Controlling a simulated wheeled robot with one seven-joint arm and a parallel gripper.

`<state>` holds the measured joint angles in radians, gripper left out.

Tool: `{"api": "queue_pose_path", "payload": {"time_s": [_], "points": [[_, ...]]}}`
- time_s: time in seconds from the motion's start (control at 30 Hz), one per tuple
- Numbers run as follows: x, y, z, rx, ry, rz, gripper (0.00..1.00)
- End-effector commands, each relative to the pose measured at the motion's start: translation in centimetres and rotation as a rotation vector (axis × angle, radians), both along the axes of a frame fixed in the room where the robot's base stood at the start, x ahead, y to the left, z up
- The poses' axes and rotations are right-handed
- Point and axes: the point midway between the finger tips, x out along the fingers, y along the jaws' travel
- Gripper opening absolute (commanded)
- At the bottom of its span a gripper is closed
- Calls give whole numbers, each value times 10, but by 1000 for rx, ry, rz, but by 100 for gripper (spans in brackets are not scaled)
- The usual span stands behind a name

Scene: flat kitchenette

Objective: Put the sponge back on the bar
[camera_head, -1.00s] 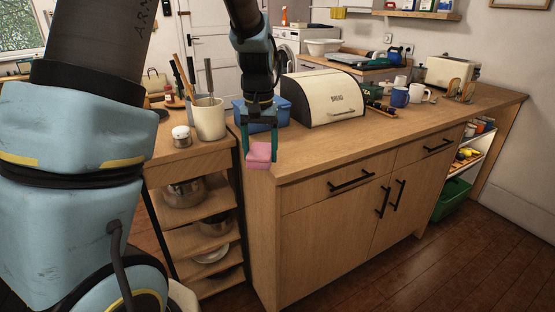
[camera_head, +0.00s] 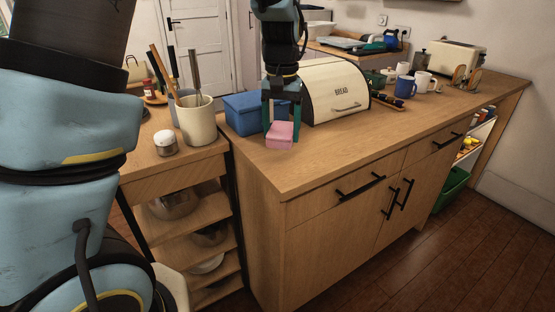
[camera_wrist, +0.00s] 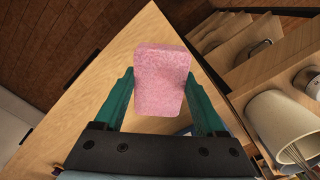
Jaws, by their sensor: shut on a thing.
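The pink sponge (camera_head: 281,136) is held between the two green fingers of my gripper (camera_head: 282,118), above the near left part of the wooden counter (camera_head: 330,152). In the wrist view the sponge (camera_wrist: 162,82) fills the space between the fingertips (camera_wrist: 160,100), and the counter top (camera_wrist: 90,110) lies behind it. I cannot tell how high the sponge is above the counter. My gripper is shut on the sponge and points down. No bar that I can make out for sure shows in the current views.
A blue box (camera_head: 243,114) and a cream bread bin (camera_head: 335,93) stand just behind my gripper. A utensil crock (camera_head: 197,122) and a small white-lidded jar (camera_head: 165,143) stand on the shelf unit at left. Mugs (camera_head: 405,87) and a toaster (camera_head: 455,62) are further right. The counter's front is clear.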

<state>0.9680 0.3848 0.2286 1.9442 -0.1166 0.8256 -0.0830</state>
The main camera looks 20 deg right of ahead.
Motion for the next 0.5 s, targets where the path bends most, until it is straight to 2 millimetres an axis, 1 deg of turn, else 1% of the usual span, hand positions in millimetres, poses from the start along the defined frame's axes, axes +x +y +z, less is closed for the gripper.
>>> {"api": "queue_pose_path", "payload": {"time_s": [0.1, 0.2, 0.37, 0.5], "points": [[-1, 1, -22, 6, 5, 2, 21], [0, 1, -37, 3, 3, 1, 21], [0, 1, -52, 3, 2, 2, 21], [0, 1, -72, 3, 3, 2, 21]]}}
